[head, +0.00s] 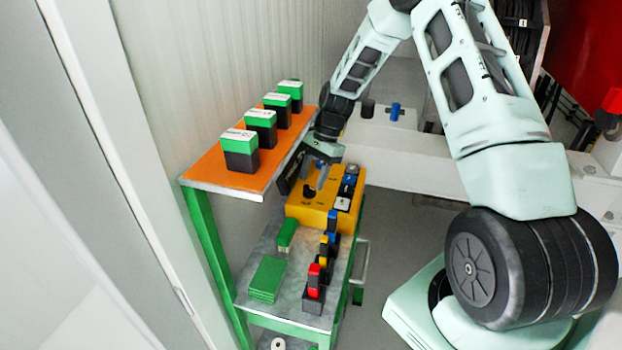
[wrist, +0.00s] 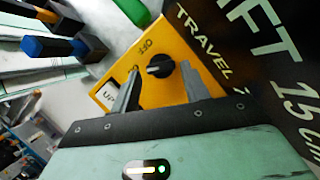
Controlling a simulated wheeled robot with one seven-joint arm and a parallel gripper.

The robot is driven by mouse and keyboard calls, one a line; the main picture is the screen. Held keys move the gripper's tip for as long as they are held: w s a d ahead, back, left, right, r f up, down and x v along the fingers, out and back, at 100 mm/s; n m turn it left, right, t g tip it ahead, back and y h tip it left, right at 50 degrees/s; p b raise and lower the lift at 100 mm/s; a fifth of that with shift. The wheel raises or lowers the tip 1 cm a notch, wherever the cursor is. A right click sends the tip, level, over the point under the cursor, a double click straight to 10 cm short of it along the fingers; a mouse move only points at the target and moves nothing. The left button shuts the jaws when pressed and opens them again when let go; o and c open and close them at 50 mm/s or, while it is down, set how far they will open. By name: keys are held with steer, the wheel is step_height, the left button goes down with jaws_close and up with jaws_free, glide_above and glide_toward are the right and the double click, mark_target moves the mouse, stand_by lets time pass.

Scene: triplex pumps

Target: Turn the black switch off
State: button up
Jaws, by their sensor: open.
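The black switch (wrist: 160,66) is a round knob on the face of a yellow box (wrist: 150,88), with small dark lettering beside it in the wrist view. One label there looks like OFF. I cannot tell which way the knob points. My gripper (wrist: 161,72) is open, with one finger on each side of the knob in the picture. I cannot tell whether the fingers touch it. In the head view the yellow box (head: 308,214) stands on the back of a grey-topped bench, and my gripper (head: 316,182) is over its left part, hiding some of it.
An orange shelf (head: 213,172) with several green-and-black blocks is close on the left. Red, yellow and blue-topped black pieces stand in a row on the bench (head: 245,300) in front of the box. A green block (head: 267,280) lies beside them. A ribbed wall is at left.

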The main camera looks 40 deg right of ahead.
mark_target(309, 191)
steer(key=shift+x, duration=1.15)
steer(key=c, duration=0.7)
steer(key=shift+m, duration=0.4)
steer(key=m+t, duration=0.1)
steer(key=m, duration=0.1)
steer(key=m+t, duration=0.1)
steer(key=m, duration=0.2)
steer(key=shift+s+m+h, duration=0.2)
steer(key=shift+m+h, duration=0.1)
steer(key=m+t+h+b, duration=0.1)
steer(key=m+t, duration=0.1)
steer(key=m, duration=0.3)
steer(key=shift+b, duration=0.4)
steer(key=shift+m, duration=0.4)
